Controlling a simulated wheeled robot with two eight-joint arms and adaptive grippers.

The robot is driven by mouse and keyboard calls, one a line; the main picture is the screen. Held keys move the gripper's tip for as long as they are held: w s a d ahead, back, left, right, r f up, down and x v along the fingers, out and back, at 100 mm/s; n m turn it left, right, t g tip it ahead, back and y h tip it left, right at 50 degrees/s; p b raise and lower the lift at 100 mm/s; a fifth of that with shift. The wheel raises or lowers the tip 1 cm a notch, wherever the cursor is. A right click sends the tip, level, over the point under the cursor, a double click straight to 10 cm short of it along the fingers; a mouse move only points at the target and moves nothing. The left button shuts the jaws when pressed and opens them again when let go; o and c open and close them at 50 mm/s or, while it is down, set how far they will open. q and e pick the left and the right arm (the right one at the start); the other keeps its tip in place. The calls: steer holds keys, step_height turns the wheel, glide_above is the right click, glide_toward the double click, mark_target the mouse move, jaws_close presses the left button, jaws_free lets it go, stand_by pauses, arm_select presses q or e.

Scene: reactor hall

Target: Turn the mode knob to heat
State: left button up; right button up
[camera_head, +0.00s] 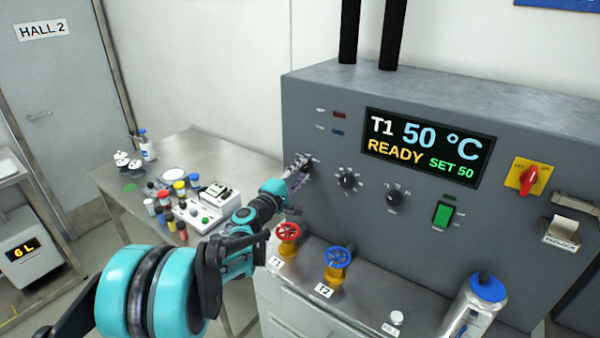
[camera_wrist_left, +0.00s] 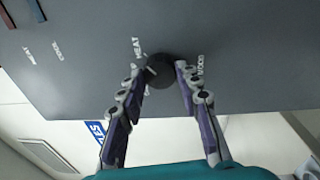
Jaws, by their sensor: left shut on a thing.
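The mode knob (camera_wrist_left: 160,68) is a round dark knob on the grey panel. In the left wrist view a HEAT label (camera_wrist_left: 136,48) is beside it on the left and another label, seen upside down, is on its right. My left gripper (camera_head: 297,173) is at the left end of the panel front in the head view. In the left wrist view its two fingers (camera_wrist_left: 164,78) are on either side of the knob, shut on it. The fingers mostly cover the knob in the head view. I cannot tell clearly where its pointer stands. My right gripper is not in view.
Two dark dials (camera_head: 347,180) are right of the gripper. The display (camera_head: 428,147) reads T1 50 °C, READY, SET 50. Below are a red valve wheel (camera_head: 287,231) and a blue one (camera_head: 338,257). A green switch (camera_head: 443,214) and red rotary handle (camera_head: 529,180) are farther right.

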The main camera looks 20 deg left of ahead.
arm_select(q)
steer(key=o, duration=1.2)
steer(key=shift+c, duration=0.2)
steer(key=r+v, duration=0.1)
steer(key=v, duration=1.1)
steer(key=shift+f, duration=0.5)
steer(key=shift+d, duration=0.1)
